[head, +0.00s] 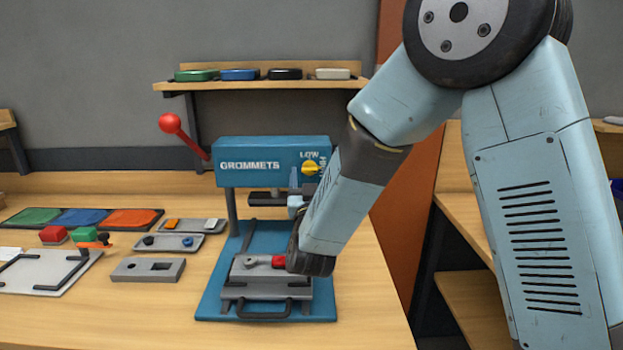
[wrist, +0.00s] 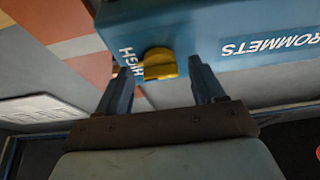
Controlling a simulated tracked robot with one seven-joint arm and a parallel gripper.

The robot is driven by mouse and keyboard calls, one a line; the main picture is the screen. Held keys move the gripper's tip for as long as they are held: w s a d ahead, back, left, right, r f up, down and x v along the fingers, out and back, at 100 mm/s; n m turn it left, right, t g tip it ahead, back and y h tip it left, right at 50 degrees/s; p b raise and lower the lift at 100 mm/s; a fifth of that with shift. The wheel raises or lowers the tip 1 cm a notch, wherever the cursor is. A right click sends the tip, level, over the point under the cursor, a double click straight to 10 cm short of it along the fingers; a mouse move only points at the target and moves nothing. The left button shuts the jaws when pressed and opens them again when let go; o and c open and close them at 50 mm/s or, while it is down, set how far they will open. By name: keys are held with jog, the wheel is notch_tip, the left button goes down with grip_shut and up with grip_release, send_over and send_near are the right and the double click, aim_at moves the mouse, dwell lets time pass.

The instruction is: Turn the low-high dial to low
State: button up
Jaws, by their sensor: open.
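The yellow low-high dial (head: 310,168) is on the front of the blue GROMMETS press (head: 234,151), with LOW above it and HIGH at its right side. In the wrist view, the picture is turned over and the dial (wrist: 160,63) has its long grip lying roughly level, one end towards the word HIGH. My gripper (wrist: 159,70) is open, with one finger on each side of the dial and visible gaps between them. I cannot tell how deep the fingers reach. In the head view my forearm hides most of the gripper and part of the HIGH label.
A red-knobbed lever (head: 170,123) sticks out at the press's upper left. A grey fixture (head: 262,278) with a red piece sits on the press's blue base (head: 210,298). Trays and blocks lie on the bench to the left. A shelf (head: 230,86) with several small cases is behind.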

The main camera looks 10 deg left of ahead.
jog(key=c, duration=1.1)
jog(key=shift+o, duration=0.2)
jog(key=shift+n, duration=0.3)
jog(key=n+y, duration=0.1)
jog(key=n, duration=0.1)
jog(key=n+g+y, duration=0.1)
jog(key=n, duration=0.1)
jog(key=n+y, duration=0.1)
jog(key=n, duration=0.1)
jog(key=shift+d+r+n+g, duration=0.1)
jog(key=shift+d+n+g, duration=0.15)
jog(key=shift+n+g, duration=0.05)
jog(key=n+g+y, duration=0.1)
jog(key=n, duration=0.2)
jog(key=n+g+y, duration=0.1)
jog(key=n, duration=0.2)
jog(key=shift+d+r, duration=0.1)
jog(key=shift+r, duration=0.05)
jog(key=n+g, duration=0.1)
jog(key=n, duration=0.1)
jog(key=n+g, duration=0.1)
jog(key=n, duration=0.2)
jog(key=shift+w+d+r+y, duration=0.1)
jog(key=shift+r+y, duration=0.05)
jog(key=shift+y, duration=0.25)
jog(key=shift+n+g+h, duration=0.3)
jog(key=shift+n+g, duration=0.5)
jog(key=shift+n, duration=1.2)
